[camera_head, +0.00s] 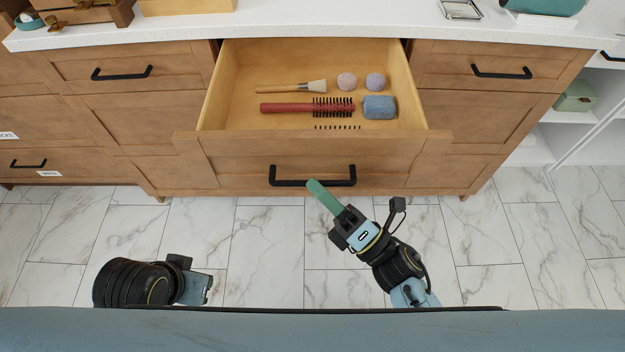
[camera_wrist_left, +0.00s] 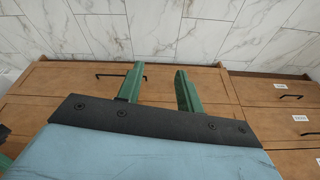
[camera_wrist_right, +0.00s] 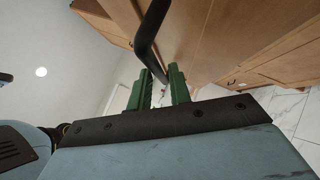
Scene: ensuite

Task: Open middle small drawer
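The middle small drawer (camera_head: 318,150) is pulled out, its inside showing from above. Its black bar handle (camera_head: 285,182) is on the front. My right gripper (camera_head: 318,190) has its green fingertips at the handle's lower edge, near its middle. In the right wrist view the fingers (camera_wrist_right: 160,80) are apart, and the black handle (camera_wrist_right: 150,38) runs down close to the tips; I cannot tell if it touches them. My left gripper is low at the left, its fingers hidden in the head view; in the left wrist view its fingers (camera_wrist_left: 157,85) are apart and empty.
The drawer holds a brush (camera_head: 290,87), a red hairbrush (camera_head: 285,107), two round balls and a blue-grey block (camera_head: 379,107). Closed drawers with black handles (camera_head: 121,73) (camera_head: 501,72) flank it. Marble floor (camera_head: 265,250) lies clear in front.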

